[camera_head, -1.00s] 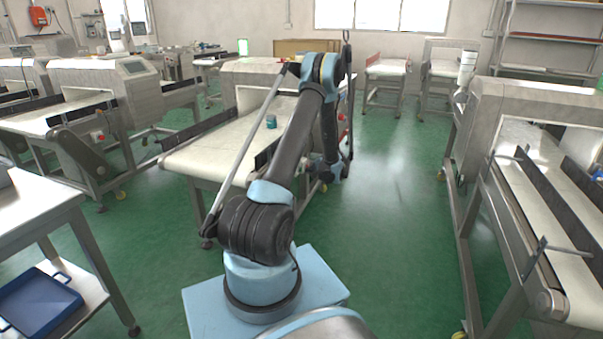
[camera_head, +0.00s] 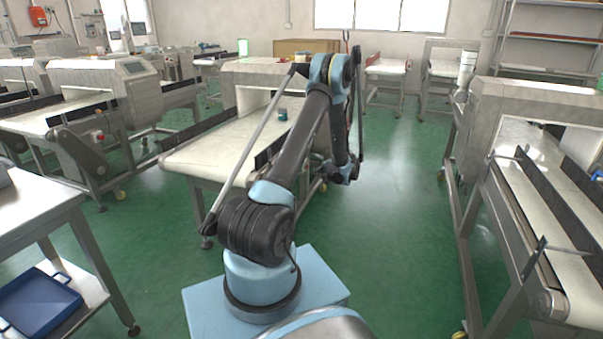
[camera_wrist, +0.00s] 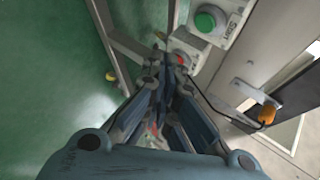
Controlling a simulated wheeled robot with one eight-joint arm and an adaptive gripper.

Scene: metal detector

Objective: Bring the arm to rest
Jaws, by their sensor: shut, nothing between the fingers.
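My gripper (camera_wrist: 167,62) shows in the wrist view with its fingers together and nothing between them. Beyond its fingertips are a green start button (camera_wrist: 205,21) on a grey box and a red button (camera_wrist: 181,59) beside it, partly hidden by the fingers. In the head view my arm rises from its blue base and folds down at the far end, in front of the middle conveyor (camera_head: 215,150). The gripper itself cannot be made out clearly there.
A jar (camera_head: 283,114) stands on the middle conveyor. Another conveyor machine (camera_head: 530,100) is at right, and a steel table (camera_head: 35,205) with a blue tray (camera_head: 38,303) below is at left. Green floor (camera_head: 400,220) lies open between the middle and right conveyors.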

